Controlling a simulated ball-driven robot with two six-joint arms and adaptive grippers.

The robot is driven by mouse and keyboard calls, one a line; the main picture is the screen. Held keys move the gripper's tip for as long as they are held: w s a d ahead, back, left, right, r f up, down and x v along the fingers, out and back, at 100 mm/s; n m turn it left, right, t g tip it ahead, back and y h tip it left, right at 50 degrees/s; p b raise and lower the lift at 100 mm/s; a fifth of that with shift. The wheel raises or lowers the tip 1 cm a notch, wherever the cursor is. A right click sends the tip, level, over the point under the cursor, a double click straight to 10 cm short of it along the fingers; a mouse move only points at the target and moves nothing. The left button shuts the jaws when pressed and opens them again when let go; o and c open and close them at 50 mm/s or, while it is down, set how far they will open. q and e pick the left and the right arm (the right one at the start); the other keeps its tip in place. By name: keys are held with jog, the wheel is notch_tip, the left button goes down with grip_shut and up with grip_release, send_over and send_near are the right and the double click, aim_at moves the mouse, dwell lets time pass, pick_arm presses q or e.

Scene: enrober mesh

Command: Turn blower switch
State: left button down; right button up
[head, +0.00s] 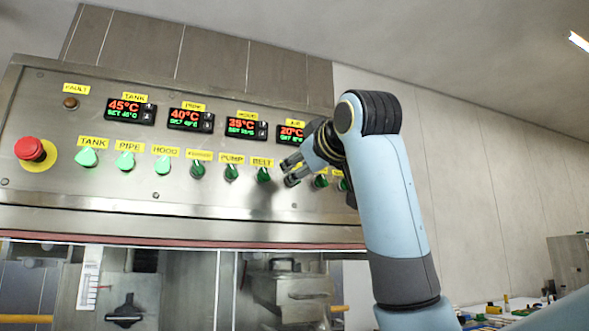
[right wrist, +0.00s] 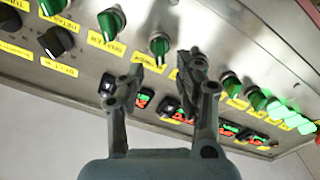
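The steel control panel (head: 60,190) has a row of green rotary switches under yellow labels. I cannot read a blower label in either view. My right gripper (head: 287,172) is in front of the panel, just right of the BELT switch (head: 263,174), and hides part of the row. In the right wrist view my right gripper (right wrist: 161,78) is open and empty. A green switch (right wrist: 159,45) shows between and beyond its fingertips, apparently untouched; its label is too blurred to read. Another switch seems hidden behind the right-hand finger. My left gripper is not in view.
Lit TANK (head: 87,157), PIPE (head: 125,160) and HOOD (head: 163,164) switches are at the left, near a red emergency button (head: 30,149). Temperature displays (head: 131,111) sit above.

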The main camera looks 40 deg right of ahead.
jog(key=x, duration=0.3)
jog(key=shift+w+d, duration=0.1)
jog(key=shift+w, duration=0.25)
jog(key=shift+c, duration=0.2)
grip_shut()
